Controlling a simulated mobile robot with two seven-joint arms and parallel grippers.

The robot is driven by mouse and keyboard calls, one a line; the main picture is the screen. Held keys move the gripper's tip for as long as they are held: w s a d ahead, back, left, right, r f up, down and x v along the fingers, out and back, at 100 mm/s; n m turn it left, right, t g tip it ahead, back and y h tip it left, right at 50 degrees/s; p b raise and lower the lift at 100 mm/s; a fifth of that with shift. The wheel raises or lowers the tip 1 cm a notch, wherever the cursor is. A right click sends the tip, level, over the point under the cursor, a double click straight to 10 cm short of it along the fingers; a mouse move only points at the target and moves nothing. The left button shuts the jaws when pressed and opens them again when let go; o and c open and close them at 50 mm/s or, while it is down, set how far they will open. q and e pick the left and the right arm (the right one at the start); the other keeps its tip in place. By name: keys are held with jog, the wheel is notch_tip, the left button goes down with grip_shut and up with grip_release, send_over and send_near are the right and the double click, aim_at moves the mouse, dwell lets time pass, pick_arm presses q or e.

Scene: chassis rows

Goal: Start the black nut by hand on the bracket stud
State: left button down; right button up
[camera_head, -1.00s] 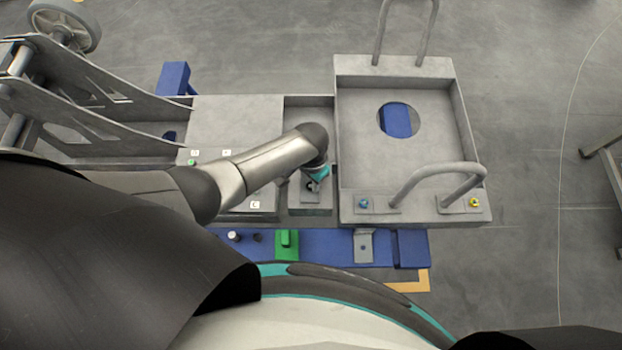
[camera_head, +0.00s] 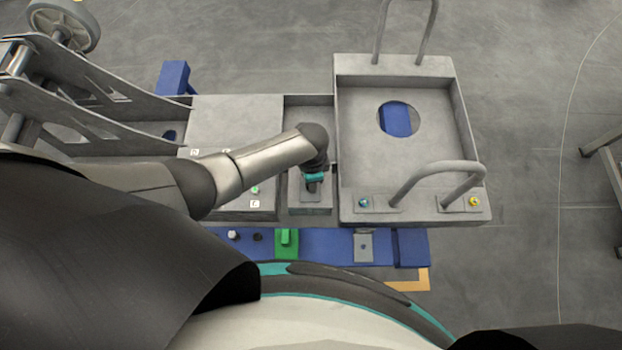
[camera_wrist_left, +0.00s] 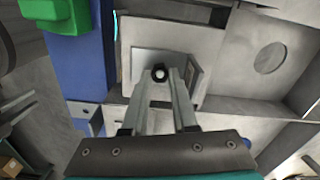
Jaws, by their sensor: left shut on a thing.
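My left gripper (camera_head: 313,186) points down into the narrow bay between the flat panel and the open tray. In the left wrist view its two fingers (camera_wrist_left: 160,76) are shut on a small black nut (camera_wrist_left: 160,72). The nut is over the light grey bracket plate (camera_wrist_left: 144,57), which has an upright flange on its right in that view. The bracket also shows in the head view (camera_head: 311,204), partly covered by the gripper. I cannot make out the stud, nor whether the nut touches it. My right gripper is not in view.
A blue strip (camera_head: 335,247) in front holds a white piece (camera_head: 232,235), a black piece (camera_head: 257,237), a green block (camera_head: 287,241) and a grey bracket (camera_head: 363,246). The walled tray (camera_head: 345,130) with a bent handle (camera_head: 437,178) stands right of the bay.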

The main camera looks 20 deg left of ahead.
pick_arm(q)
jog(key=c, duration=0.6)
grip_release()
jog(key=shift+r, duration=0.1)
notch_tip(320, 180, up, 15)
jog(key=p, duration=0.5)
jog(key=shift+p, duration=0.35)
